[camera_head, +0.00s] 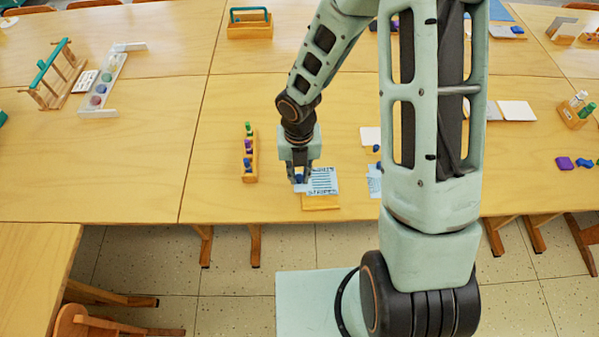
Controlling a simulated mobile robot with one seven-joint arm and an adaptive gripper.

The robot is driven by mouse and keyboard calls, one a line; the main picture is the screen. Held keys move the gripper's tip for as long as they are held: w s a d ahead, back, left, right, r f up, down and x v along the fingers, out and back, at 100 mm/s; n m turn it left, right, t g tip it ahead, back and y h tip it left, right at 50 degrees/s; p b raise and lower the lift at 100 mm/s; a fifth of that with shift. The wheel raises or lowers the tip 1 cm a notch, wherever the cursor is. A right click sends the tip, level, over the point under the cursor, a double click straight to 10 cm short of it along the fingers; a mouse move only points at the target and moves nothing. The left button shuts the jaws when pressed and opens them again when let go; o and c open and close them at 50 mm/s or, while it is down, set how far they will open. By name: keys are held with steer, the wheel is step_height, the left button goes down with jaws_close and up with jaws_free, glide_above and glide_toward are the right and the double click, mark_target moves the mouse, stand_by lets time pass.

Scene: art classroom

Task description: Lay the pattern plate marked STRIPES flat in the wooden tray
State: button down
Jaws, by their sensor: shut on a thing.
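The STRIPES plate (323,182) is a light blue square with dark stripes and dark lettering along its lower edge. My gripper (300,184) is shut on its left side, where a small blue knob shows between the fingers. The plate is over the wooden tray (321,203), whose front part shows below it. I cannot tell whether the plate touches the tray or is held just above it. The rest of the tray is hidden under the plate and my gripper.
Another light blue patterned plate (375,182) lies to the right, partly behind my arm. A wooden holder (250,170) with coloured pieces stands to the left. A white square (370,136) lies behind.

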steer(key=shift+a+f, duration=0.1)
steer(key=shift+f, duration=0.1)
step_height(320, 180, down, 5)
steer(key=b, duration=0.5)
steer(key=shift+r, duration=0.15)
steer(key=shift+f+b, duration=0.4)
steer(key=shift+f, duration=0.2)
steer(key=shift+f+p, duration=0.3)
steer(key=shift+p, duration=0.05)
stand_by(1.5)
steer(key=c, duration=1.8)
jaws_free()
steer(key=shift+o, duration=1.3)
